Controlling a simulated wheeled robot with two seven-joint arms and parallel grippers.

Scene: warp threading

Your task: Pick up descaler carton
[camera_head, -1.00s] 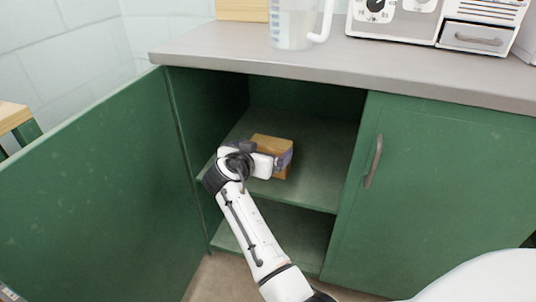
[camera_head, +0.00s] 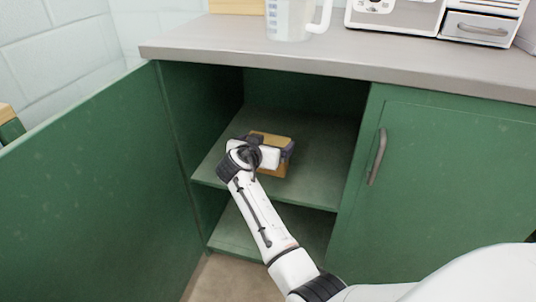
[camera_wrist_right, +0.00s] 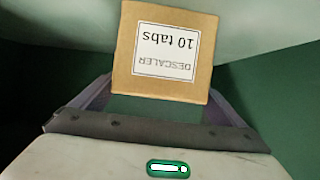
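The descaler carton (camera_head: 272,168) is a brown box on the upper shelf inside the open green cabinet. In the right wrist view the carton (camera_wrist_right: 165,52) shows a white label reading "DESCALER 10 tabs", upside down. My right gripper (camera_head: 268,148) reaches into the cabinet at the carton and partly covers it in the head view. In the wrist view its fingers (camera_wrist_right: 160,98) stand apart, one on each side of the carton. I cannot tell whether they touch it. My left gripper is not in view.
The cabinet door (camera_head: 85,195) stands open at the left. The right door (camera_head: 440,180) is shut. The shelf (camera_head: 318,165) is bare around the carton, with a lower shelf (camera_head: 235,238) beneath. The countertop (camera_head: 330,62) overhangs the opening and holds a clear jug (camera_head: 288,20) and a white appliance (camera_head: 400,14).

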